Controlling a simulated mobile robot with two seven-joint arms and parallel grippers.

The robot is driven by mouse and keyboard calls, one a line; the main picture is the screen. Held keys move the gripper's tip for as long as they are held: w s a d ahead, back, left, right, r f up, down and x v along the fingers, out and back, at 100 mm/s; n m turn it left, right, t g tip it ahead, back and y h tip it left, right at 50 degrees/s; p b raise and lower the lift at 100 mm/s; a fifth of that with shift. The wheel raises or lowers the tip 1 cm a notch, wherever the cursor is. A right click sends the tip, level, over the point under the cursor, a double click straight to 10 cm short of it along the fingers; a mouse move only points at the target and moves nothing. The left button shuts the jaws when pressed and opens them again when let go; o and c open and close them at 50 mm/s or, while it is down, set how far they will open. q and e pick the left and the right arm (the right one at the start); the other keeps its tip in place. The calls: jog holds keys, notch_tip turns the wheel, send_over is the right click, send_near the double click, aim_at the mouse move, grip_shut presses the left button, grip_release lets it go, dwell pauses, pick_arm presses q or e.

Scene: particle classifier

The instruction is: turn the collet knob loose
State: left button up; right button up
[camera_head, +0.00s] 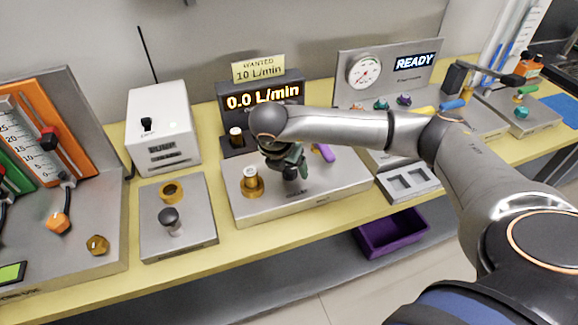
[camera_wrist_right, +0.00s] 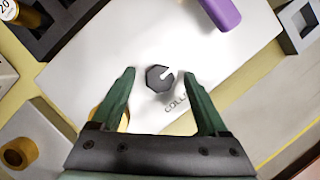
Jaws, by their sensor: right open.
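The collet knob (camera_wrist_right: 158,80) is a small dark faceted knob with a white pointer mark, on a light metal plate beside lettering that begins "COLL". In the right wrist view it lies between the two green fingertips of my right gripper (camera_wrist_right: 159,73), with a gap on each side. The gripper is open and empty. I cannot tell how high the tips are above the plate. In the head view my right gripper (camera_head: 293,160) points down over the metal box (camera_head: 335,195), and the knob cannot be made out clearly under it. My left gripper is not in view.
A brass fitting (camera_head: 251,185) stands left of the gripper and a purple handle (camera_head: 325,152) to its right. The flow display (camera_head: 262,97) reading 0.0 L/min is behind. A grey tray (camera_head: 409,184) and a purple bin (camera_head: 392,234) are to the right.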

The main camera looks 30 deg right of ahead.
jog(key=shift+c, duration=0.4)
grip_shut()
